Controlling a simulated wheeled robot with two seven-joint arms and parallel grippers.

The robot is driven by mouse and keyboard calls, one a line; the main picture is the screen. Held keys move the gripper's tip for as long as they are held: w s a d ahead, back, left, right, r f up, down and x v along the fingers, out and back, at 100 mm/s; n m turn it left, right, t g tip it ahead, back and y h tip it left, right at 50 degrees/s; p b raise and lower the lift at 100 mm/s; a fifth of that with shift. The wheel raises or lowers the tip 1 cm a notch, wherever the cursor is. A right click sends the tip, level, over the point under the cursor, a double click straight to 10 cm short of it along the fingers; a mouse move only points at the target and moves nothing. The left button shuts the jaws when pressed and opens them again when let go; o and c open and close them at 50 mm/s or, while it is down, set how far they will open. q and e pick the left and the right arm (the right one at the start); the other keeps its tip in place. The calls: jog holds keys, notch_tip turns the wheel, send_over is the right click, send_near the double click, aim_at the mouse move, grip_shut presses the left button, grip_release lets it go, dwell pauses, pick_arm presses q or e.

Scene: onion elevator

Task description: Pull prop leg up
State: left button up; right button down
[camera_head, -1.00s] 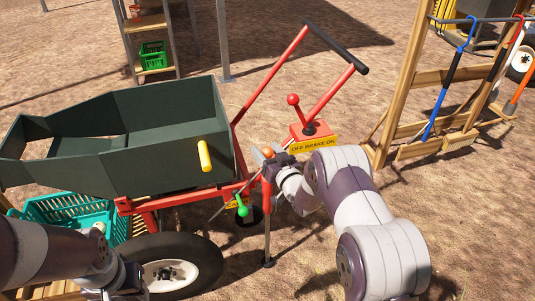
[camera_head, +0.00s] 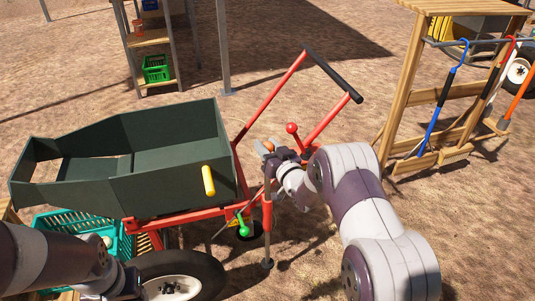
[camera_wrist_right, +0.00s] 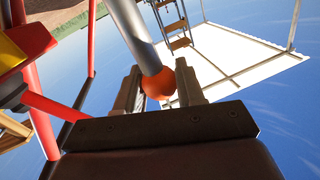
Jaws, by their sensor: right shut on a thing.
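The prop leg (camera_head: 267,215) hangs upright beside the red frame of the green cart (camera_head: 165,140), its small foot low in the head view; I cannot tell if the foot clears the ground. An orange ball knob (camera_head: 268,146) tops it. My right gripper (camera_head: 284,153) is shut on the leg's upper end. In the right wrist view, the orange knob (camera_wrist_right: 159,84) and grey tube (camera_wrist_right: 138,35) sit between the two fingers. My left gripper (camera_head: 130,283) is at the lower left edge over the black wheel (camera_head: 205,268); its fingers are not clear.
A red brake lever (camera_head: 292,129) stands just behind my right gripper. A green-knobbed lever (camera_head: 243,230) and a yellow handle (camera_head: 208,180) are to its left. A teal crate (camera_head: 65,222) is behind my left arm. A tool rack (camera_head: 400,110) stands at right.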

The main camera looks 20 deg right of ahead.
jog(key=shift+r, duration=0.5)
jog(key=shift+w+r, duration=0.1)
jog(key=c, duration=0.7)
grip_release()
jog(key=shift+c, duration=0.2)
jog(key=shift+s+d, duration=0.1)
jog(key=shift+s, duration=0.15)
jog(key=p+v, duration=0.1)
jog(key=v, duration=1.1)
jog(key=shift+s+p, duration=0.2)
jog(key=shift+p, duration=0.1)
